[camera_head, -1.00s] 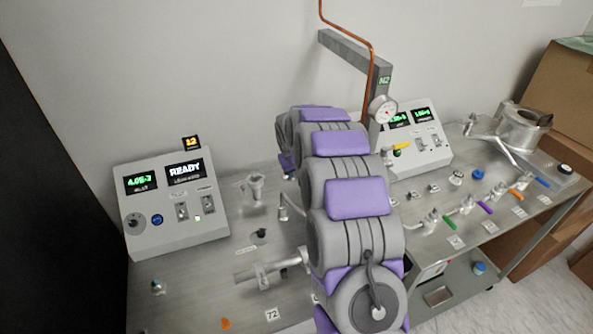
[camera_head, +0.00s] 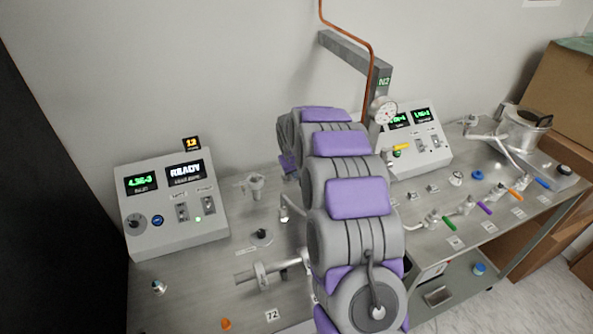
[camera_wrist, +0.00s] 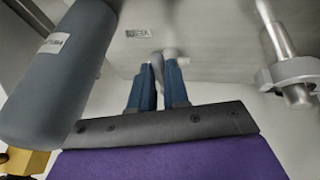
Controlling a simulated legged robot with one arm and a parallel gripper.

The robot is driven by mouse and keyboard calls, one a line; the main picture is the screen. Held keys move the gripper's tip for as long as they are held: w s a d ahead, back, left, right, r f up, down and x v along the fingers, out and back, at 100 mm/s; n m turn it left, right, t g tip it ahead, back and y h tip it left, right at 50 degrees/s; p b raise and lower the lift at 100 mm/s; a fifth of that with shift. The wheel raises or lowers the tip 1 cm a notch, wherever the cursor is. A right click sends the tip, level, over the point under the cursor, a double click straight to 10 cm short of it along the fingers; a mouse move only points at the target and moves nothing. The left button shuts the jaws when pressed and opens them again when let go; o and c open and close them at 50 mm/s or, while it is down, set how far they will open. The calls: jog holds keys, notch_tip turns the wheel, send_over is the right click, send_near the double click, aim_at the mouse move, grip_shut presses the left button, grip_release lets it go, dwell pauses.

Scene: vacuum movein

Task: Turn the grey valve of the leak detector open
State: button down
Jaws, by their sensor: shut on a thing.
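My gripper (camera_wrist: 160,82) has its two blue fingers pointing down at the metal bench, shut on a slim light-grey piece (camera_wrist: 157,70). This piece appears to be the grey valve's handle; the fingers hide part of it, and how far it is turned cannot be told. In the head view my purple and grey arm hides the gripper and the valve. The leak detector's sloped console (camera_head: 175,215) stands at the left. It shows a green reading and the word READY.
A large grey cylinder (camera_wrist: 58,70) is close on the left in the wrist view; a clamped metal pipe (camera_wrist: 285,60) is at the right. A second console (camera_head: 425,150), a gauge (camera_head: 384,110) and several coloured-handled valves stand right of my arm. Boxes (camera_head: 560,95) stand far right.

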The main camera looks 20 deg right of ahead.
jog(key=shift+d+r+n+p, duration=0.25)
jog(key=shift+n+p, duration=0.15)
jog(key=shift+p, duration=0.7)
jog(key=shift+d+n+y+p, duration=0.3)
jog(key=shift+n+y+p, duration=0.2)
jog(key=shift+p, duration=0.55)
jog(key=shift+d+f+n+p, duration=0.2)
jog(key=shift+d+n+p, duration=0.1)
jog(key=shift+n+p, duration=0.3)
jog(key=c, duration=1.1)
grip_release()
